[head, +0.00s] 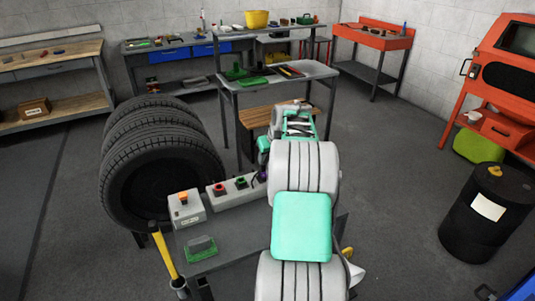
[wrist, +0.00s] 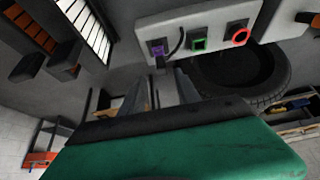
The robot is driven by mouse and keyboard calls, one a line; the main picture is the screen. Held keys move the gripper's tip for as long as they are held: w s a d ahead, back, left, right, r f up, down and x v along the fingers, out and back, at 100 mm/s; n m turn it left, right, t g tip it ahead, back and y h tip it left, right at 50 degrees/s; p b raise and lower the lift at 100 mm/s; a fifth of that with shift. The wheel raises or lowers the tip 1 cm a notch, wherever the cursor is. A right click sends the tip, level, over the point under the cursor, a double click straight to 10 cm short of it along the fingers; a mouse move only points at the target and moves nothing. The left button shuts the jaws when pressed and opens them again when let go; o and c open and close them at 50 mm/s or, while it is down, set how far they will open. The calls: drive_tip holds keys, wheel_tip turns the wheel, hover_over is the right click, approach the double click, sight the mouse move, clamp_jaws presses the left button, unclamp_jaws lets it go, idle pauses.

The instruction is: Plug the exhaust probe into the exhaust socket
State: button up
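A pale socket box (head: 232,190) stands on the grey cart, with red, green and purple square-framed sockets on its face. The box also shows in the wrist view (wrist: 205,20), with the purple socket (wrist: 157,46), the green socket (wrist: 199,44) and the red-ringed socket (wrist: 239,36). A dark plug-like piece (wrist: 161,62) with a thin dark cable is at the purple socket; I cannot tell how deep it sits. No label shows which is the exhaust socket or probe. My gripper (wrist: 166,82) points at the purple socket; its fingers are apart, with nothing clearly held. My arm hides it in the head view.
A button box (head: 187,208) and a green block (head: 200,246) share the cart (head: 235,240). Large tyres (head: 160,165) stand to the left. A bench (head: 275,80) is behind, a black drum (head: 487,212) to the right. Floor between cart and drum is clear.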

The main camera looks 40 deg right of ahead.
sight(263, 165)
drive_tip(key=b+x, duration=0.3)
drive_tip(key=x, duration=0.5)
drive_tip(key=shift+w+f, duration=0.15)
clamp_jaws()
idle(0.4)
idle(0.4)
drive_tip(key=shift+r, duration=0.5)
drive_tip(key=shift+r+p, duration=0.1)
drive_tip(key=shift+p, duration=0.2)
drive_tip(key=shift+r+p, duration=1.15)
drive_tip(key=shift+r, duration=1)
